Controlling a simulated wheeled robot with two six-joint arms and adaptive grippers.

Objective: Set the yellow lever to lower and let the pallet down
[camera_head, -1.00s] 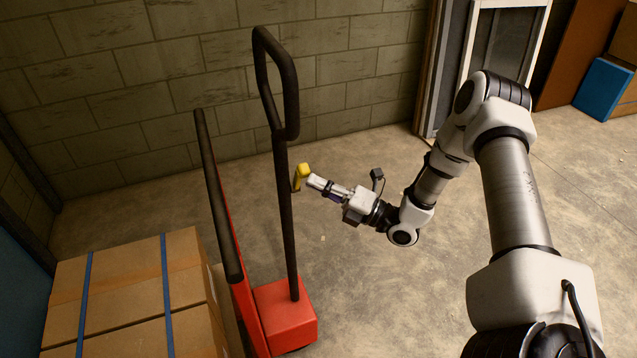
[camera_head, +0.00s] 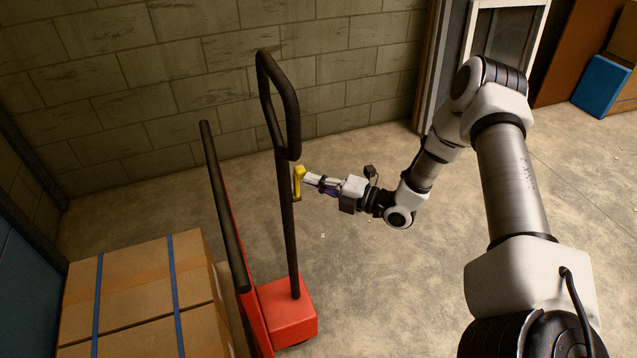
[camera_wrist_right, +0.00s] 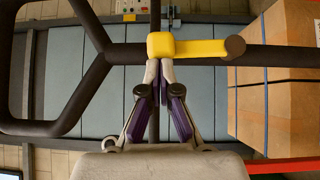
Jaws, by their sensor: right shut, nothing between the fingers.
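The yellow lever (camera_head: 299,180) sits on the dark handle shaft (camera_head: 286,220) of a red pallet truck (camera_head: 287,312), just below the handle loop. In the wrist view the lever (camera_wrist_right: 190,48) lies along the shaft, with a dark round end at right. My right gripper (camera_head: 309,179) is shut and empty, its tips right beside the lever. In the wrist view its tips (camera_wrist_right: 159,72) meet just under the lever's left end; I cannot tell whether they touch. Strapped cartons (camera_head: 135,280) form the load; the pallet under them is mostly hidden. My left gripper is not in view.
A dark bar (camera_head: 222,200) on a red frame stands between shaft and cartons. A block wall (camera_head: 350,80) is behind, and a blue box (camera_head: 602,86) is far right. The floor (camera_head: 400,270) right of the truck is clear.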

